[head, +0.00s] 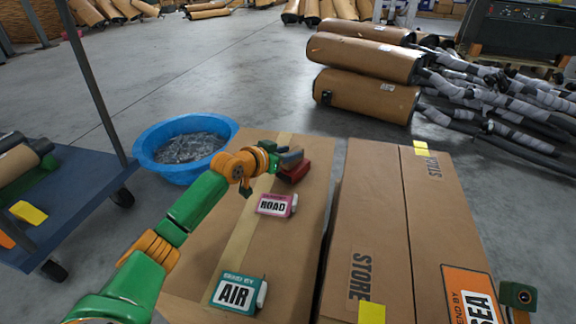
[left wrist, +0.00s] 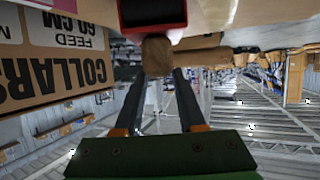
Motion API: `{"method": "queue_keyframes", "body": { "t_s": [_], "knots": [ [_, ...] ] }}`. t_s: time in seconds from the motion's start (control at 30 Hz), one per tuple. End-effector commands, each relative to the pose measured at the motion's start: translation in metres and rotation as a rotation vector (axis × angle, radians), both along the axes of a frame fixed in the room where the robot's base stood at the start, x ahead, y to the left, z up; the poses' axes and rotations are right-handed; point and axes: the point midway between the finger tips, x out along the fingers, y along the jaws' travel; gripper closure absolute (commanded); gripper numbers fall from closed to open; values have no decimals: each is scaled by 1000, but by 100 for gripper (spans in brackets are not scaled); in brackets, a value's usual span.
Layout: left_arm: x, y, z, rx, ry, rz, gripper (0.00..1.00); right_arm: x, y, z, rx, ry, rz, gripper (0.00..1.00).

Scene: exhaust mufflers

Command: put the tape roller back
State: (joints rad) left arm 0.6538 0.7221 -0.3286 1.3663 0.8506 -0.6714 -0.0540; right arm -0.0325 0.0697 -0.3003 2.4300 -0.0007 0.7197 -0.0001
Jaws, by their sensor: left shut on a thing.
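The tape roller (head: 294,171) looks like a small red body at the far part of the left cardboard box top. In the left wrist view its red and black body (left wrist: 153,14) is at the top, with a brown handle-like block (left wrist: 157,54) below. My left gripper (head: 284,159) is shut on that brown block, its two dark fingers closing in from both sides. In the head view the fingers partly cover the roller, and I cannot tell whether it touches the box. A green and dark part of mine shows at the lower right; my right fingers are not seen.
The left box (head: 290,245) carries a pink ROAD piece (head: 274,205) and a teal AIR piece (head: 236,291). The right box (head: 378,215) stands beside it across a narrow gap. A blue tub (head: 178,170) and a blue cart (head: 75,205) are left. Wrapped mufflers (head: 365,60) lie behind.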

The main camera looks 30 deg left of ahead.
Motion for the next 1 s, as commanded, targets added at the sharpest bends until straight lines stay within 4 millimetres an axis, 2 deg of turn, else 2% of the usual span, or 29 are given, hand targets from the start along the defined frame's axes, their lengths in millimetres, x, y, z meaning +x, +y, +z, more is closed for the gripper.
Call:
{"method": "queue_keyframes", "body": {
  "t_s": [0.03, 0.33, 0.37, 0.47, 0.8, 0.87, 1.0],
  "knots": [
    [0, 0, -6, 0, -3, 0, 100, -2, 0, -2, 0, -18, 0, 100],
    [0, 0, -5, 0, -2, 0, 100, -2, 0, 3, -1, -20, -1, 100],
    [0, 0, -6, 0, 0, 0, 58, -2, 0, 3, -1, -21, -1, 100],
    [0, 0, -5, 0, -1, 0, 31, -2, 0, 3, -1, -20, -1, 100],
    [-1, 0, -2, 0, -1, 1, 31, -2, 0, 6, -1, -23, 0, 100],
    [-7, 2, 2, 1, 0, 2, 31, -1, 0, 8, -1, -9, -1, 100],
    [-33, 5, 16, 4, 3, -2, 31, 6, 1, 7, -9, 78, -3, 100]
  ]
}}
